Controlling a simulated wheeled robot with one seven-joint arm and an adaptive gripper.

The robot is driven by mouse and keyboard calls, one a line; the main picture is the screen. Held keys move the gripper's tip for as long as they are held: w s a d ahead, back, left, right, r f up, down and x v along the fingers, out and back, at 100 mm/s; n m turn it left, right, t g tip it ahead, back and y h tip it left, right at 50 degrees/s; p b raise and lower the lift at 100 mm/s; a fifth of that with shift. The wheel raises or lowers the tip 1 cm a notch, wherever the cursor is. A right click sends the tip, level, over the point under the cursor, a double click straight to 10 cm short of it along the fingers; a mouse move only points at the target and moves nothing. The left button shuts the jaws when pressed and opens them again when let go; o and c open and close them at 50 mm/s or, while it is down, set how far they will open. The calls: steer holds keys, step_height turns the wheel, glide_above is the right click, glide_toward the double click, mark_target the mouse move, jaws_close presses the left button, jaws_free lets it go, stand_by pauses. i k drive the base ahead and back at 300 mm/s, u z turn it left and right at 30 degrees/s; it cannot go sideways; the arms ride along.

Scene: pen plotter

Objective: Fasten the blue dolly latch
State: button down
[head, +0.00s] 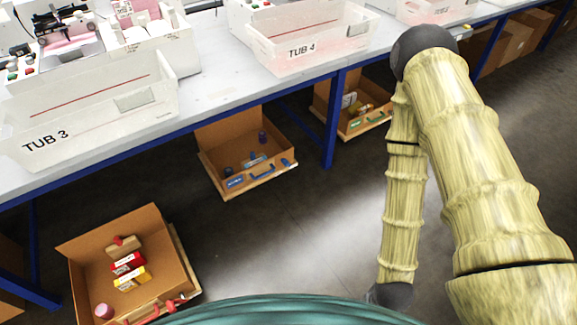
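The blue dolly (262,186) appears to be the low wooden base under an open cardboard box (225,133) below the table. Small blue pieces show at the box's front edge: a blue label-like piece (235,182), a blue handle-like piece (263,172) and a small blue piece (288,162) at the right corner. I cannot tell which is the latch or whether it is fastened. My arm comes in from the lower right, bends at the top and hangs down, right of this box and apart from it. My gripper does not show; only a dark joint shows at the arm's lower end.
A box with red pieces (160,243) stands at lower left, and one with green pieces (318,104) sits farther back. The white table (205,88) carries tubs, and its blue leg (333,118) stands between two boxes. Open floor (300,235) lies in front.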

mark_target(286, 162)
steer(key=z, duration=0.05)
steer(key=k, duration=0.6)
steer(key=u, duration=0.6)
steer(key=i, duration=1.2)
steer(key=z, duration=0.1)
